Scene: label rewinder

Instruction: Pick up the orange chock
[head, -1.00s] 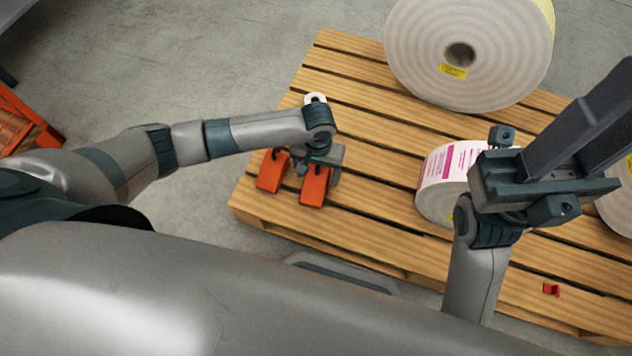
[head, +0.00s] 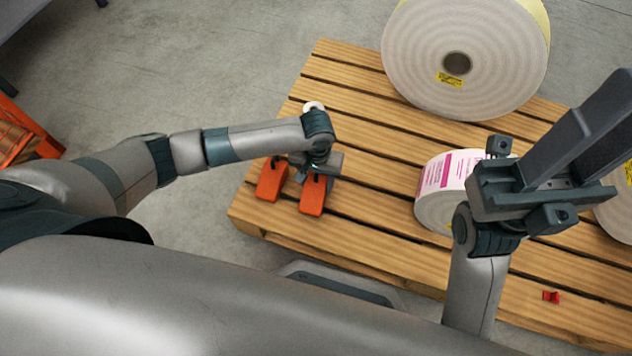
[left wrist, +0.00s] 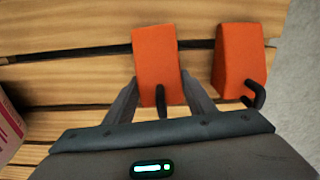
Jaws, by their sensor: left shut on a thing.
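Two orange chocks with dark hooked handles sit side by side on the wooden pallet (head: 385,232) near its left corner. My left gripper (left wrist: 160,94) is shut on the right-hand one in the head view, the orange chock (head: 312,196). In the left wrist view this chock (left wrist: 156,58) is between my two fingers, its handle toward the palm. I see no clear gap between it and the planks. The other orange chock (head: 271,182) is free beside it, to the right in the left wrist view (left wrist: 238,58). My right gripper (head: 590,125) is raised over the pallet's right side; its finger gap is unclear.
A large pale roll (head: 420,65) lies at the back of the pallet. A smaller label roll (head: 437,185) with pink print is near my right gripper. A small red piece (head: 551,297) lies at the front right. Pallet planks between the chocks and the label roll are clear.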

